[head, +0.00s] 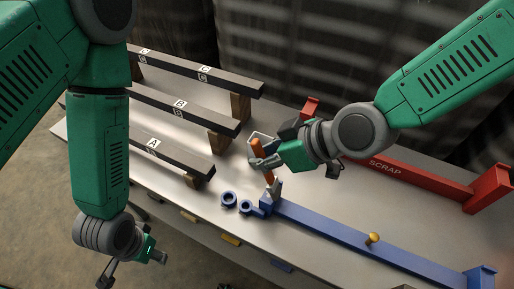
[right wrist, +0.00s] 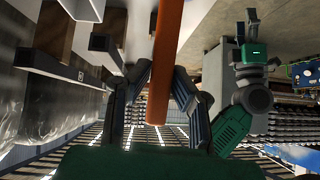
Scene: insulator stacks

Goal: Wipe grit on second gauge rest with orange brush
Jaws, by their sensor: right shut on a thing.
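My right gripper (head: 264,163) is shut on the orange brush (head: 257,146), which stands roughly upright. In the right wrist view the orange handle (right wrist: 166,60) runs between the fingers (right wrist: 163,100). The brush's grey lower end (head: 274,187) is at the near-left end block of the blue rail (head: 330,229); I cannot tell whether they touch. The rail has another blue end block (head: 480,276) at the far right. I cannot tell which part is the second gauge rest, and no grit is discernible. My left gripper (head: 131,268) is open and empty, low at the left, off the table's front edge.
Dark beams A (head: 170,154), B (head: 190,109) and C (head: 215,76) rest on wooden blocks at the left. A red SCRAP rail (head: 420,179) lies behind.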

